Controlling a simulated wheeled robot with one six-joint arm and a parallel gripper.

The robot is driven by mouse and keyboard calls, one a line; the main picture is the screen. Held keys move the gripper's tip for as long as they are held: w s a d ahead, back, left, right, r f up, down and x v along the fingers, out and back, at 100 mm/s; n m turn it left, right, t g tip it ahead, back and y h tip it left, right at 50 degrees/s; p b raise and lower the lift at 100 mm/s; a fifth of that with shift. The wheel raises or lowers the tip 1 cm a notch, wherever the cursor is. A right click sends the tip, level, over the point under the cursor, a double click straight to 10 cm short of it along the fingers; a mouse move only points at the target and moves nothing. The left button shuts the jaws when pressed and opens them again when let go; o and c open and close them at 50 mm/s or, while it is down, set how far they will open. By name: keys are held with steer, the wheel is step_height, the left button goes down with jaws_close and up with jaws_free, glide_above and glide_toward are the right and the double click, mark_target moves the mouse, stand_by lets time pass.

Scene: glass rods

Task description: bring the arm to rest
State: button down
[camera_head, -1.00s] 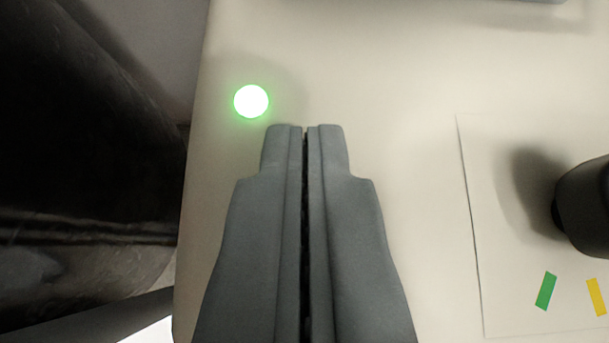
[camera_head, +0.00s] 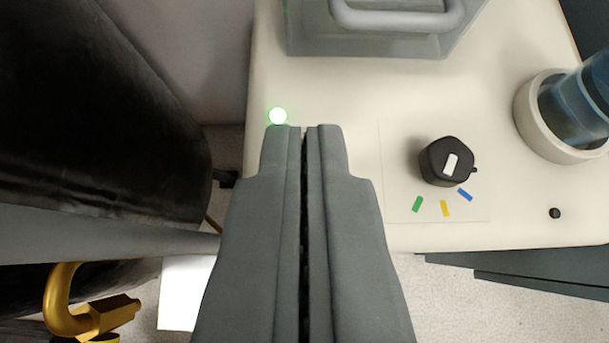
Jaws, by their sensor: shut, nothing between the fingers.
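My gripper (camera_head: 304,128) is shut and empty, its two grey fingers pressed together in the middle of the view. It appears above the left part of a cream tabletop (camera_head: 330,90). A bright round light with a green rim (camera_head: 278,116) shows just past the left fingertip. I cannot tell how high the fingertips are above the table.
A grey box with a handle (camera_head: 365,48) stands at the back. A black knob (camera_head: 447,162) sits on a white sheet (camera_head: 400,190) with coloured marks. A white ring holder (camera_head: 527,115) with a blue glass vessel (camera_head: 580,105) is at right. A dark cylinder (camera_head: 110,110) fills the left.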

steer(key=shift+r, duration=0.15)
stand_by(0.3)
steer(key=s+d+r+t, duration=0.1)
steer(key=s+d+r, duration=0.2)
steer(key=s+r, duration=0.9)
steer(key=s+d+r+t, duration=0.1)
steer(key=s+d+r, duration=0.1)
steer(key=s+r, duration=0.9)
steer(key=s+d+r+t, duration=0.1)
steer(key=s+d+r, duration=0.2)
steer(key=s+r, duration=0.9)
steer(key=s+d+t, duration=0.2)
steer(key=s, duration=2.2)
steer(key=s+f, duration=0.2)
steer(key=s, duration=0.8)
steer(key=s+d+f+t, duration=0.1)
steer(key=s+f, duration=0.2)
steer(key=s, duration=0.7)
steer(key=shift+s+t, duration=0.15)
steer(key=shift+t, duration=0.15)
